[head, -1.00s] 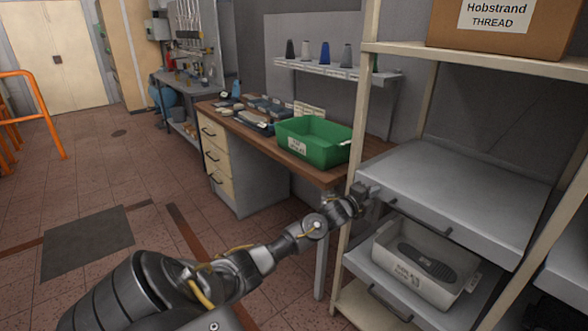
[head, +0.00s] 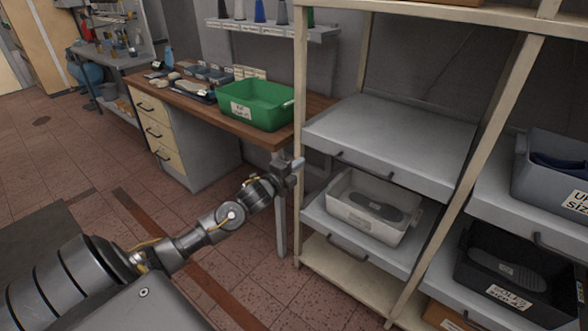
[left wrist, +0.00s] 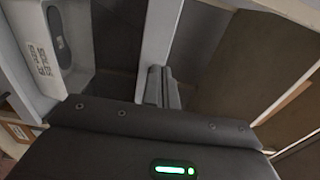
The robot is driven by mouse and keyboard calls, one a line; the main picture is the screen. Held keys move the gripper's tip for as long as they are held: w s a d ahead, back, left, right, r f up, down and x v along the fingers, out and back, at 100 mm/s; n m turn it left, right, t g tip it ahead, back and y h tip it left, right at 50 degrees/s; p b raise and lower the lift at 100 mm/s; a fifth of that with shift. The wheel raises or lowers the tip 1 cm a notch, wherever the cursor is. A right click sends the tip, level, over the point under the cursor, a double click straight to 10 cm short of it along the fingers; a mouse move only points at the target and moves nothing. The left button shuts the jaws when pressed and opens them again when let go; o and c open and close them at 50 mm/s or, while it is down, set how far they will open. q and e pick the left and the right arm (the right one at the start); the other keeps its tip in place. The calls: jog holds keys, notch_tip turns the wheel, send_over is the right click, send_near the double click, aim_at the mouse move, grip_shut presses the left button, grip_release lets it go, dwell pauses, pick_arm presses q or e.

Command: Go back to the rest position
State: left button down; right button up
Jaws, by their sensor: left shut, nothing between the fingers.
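My left gripper (head: 296,165) is at the end of my outstretched left arm, in front of the cream shelf post and beside the upper grey pull-out shelf (head: 395,140). Its fingers are shut and empty; they also show in the left wrist view (left wrist: 162,86). My right gripper is in neither current view.
The cream rack (head: 300,60) stands close to my left gripper. A white bin (head: 345,222) with a dark sole is on its lower shelf, a black bin (head: 480,280) further right. A green bin (head: 262,117) stands on the workbench (head: 285,137). Open floor lies left.

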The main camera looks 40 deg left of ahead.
pick_arm(q)
jog(key=shift+s, duration=0.85)
